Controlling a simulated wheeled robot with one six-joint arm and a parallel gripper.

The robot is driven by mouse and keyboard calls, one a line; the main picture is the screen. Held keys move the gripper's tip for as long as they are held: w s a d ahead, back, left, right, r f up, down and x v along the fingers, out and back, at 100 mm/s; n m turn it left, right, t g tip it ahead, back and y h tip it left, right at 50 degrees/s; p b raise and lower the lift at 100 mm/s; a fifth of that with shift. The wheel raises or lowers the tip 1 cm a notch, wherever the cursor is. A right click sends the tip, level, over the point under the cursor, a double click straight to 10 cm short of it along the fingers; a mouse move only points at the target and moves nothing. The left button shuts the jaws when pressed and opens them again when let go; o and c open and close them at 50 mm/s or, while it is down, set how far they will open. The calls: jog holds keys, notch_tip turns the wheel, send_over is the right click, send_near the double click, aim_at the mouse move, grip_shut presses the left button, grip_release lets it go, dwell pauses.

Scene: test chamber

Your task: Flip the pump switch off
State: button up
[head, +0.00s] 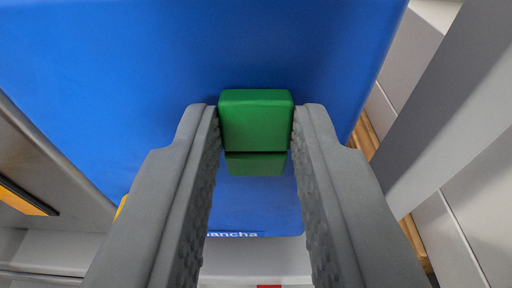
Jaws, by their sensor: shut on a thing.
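A green block-shaped part (256,120), which looks like the switch, stands out from a large blue panel (150,90). A darker green face shows just below it. My gripper (256,118) is shut on the green switch, with one grey finger against its left side and one against its right. The fingertips are close to the blue surface. Part of a word in white letters shows at the panel's lower edge. The ends of the green part behind the fingertips are hidden.
A grey upright post (450,120) stands to the right of the blue panel. A grey surface with an orange-yellow strip (27,198) lies at the left. Pale surfaces and a wooden strip show at the lower right.

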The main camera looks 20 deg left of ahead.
jog(key=shift+s+f+t+y, duration=0.15)
jog(key=shift+f+t+y, duration=0.25)
jog(key=shift+t, duration=0.8)
jog(key=o, duration=1)
jog(key=shift+s+d, duration=0.1)
jog(key=v, duration=1.7)
jog(key=shift+s+f, duration=0.1)
jog(key=shift+f, duration=0.05)
